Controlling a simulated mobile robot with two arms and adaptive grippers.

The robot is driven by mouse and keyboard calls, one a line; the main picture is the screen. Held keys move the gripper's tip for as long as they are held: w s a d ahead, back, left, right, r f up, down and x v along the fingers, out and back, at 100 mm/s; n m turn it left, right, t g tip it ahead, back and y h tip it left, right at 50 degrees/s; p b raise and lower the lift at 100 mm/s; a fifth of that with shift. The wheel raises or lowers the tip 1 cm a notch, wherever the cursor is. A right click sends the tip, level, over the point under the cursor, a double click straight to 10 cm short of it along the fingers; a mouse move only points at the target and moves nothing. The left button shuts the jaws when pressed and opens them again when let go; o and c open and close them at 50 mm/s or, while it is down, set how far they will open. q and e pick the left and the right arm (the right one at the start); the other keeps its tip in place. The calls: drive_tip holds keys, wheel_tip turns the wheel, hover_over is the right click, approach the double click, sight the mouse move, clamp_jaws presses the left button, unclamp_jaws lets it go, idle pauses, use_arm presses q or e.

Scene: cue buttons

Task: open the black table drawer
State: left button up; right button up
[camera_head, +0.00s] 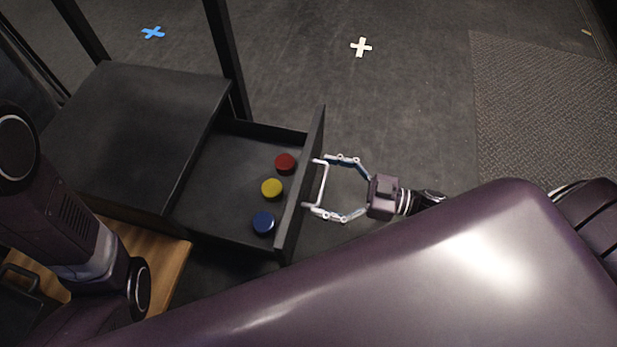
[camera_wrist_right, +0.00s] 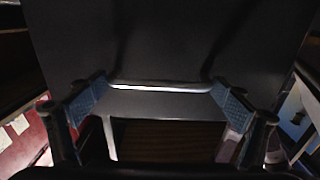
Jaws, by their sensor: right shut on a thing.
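The black table (camera_head: 140,120) stands at the left in the head view. Its drawer (camera_head: 215,190) is pulled far out to the right, showing the inside. The white bar handle (camera_head: 323,184) is on the drawer's front panel (camera_head: 300,190). My right gripper (camera_head: 318,185) is shut on the handle, with one finger at each end of the bar. The right wrist view shows the handle (camera_wrist_right: 160,87) between the two blue-padded fingers, against the dark panel. My left gripper is out of view; only part of my left arm shows.
A red button (camera_head: 285,163), a yellow button (camera_head: 272,188) and a blue button (camera_head: 263,223) stand in the drawer. A wooden surface (camera_head: 165,265) lies below the table.

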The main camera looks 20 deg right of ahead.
drive_tip(key=shift+d, duration=0.4)
drive_tip(key=o, duration=1.4)
drive_tip(key=shift+a, duration=0.1)
drive_tip(key=shift+s, duration=0.1)
drive_tip(key=v, duration=1.2)
